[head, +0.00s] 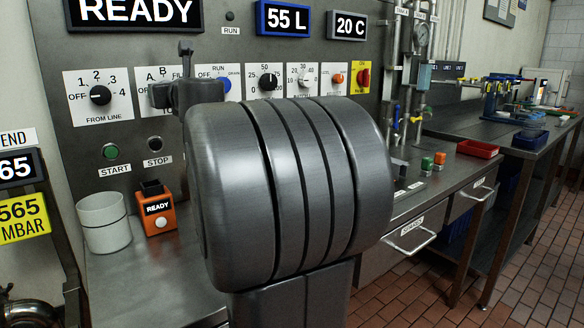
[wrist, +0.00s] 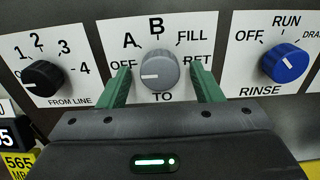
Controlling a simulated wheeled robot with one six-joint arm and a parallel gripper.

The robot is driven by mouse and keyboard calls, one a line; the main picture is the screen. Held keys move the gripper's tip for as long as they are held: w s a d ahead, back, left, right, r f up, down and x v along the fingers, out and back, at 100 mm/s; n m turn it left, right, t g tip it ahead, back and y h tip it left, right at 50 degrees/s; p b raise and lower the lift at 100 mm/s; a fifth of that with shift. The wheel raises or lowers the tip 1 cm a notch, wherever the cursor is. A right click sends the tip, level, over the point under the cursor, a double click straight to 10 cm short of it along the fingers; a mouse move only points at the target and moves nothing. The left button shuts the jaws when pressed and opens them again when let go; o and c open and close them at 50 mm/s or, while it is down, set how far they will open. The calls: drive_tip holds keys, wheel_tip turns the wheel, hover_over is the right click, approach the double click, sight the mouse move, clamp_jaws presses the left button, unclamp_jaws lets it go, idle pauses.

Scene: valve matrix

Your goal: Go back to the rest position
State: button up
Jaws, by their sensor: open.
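My gripper (wrist: 163,74) is open in the wrist view, its two green fingers standing left and right of the grey TO knob (wrist: 160,70). The knob shows between the fingers with a gap on each side. Its white pointer mark faces left, toward OFF. Whether the fingertips reach past the knob's face is hard to tell. In the head view my large grey arm fills the middle and hides much of the TO dial plate (head: 155,78); the fingers cannot be made out there.
The black FROM LINE knob (wrist: 42,78) and blue RINSE knob (wrist: 284,62) flank the TO knob on the panel. A white cup (head: 104,222) and an orange READY box (head: 157,212) stand on the counter below. Pipes (head: 400,75) and a red tray (head: 478,149) are to the right.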

idle(0.3)
drive_tip(key=p+v, duration=0.2)
drive_tip(key=v, duration=1.2)
drive_tip(key=w+a+m+p, duration=0.5)
drive_tip(key=w+a+m, duration=0.3)
drive_tip(key=m, duration=1.1)
drive_tip(key=shift+w+a, duration=0.25)
drive_tip(key=shift+w, duration=1.3)
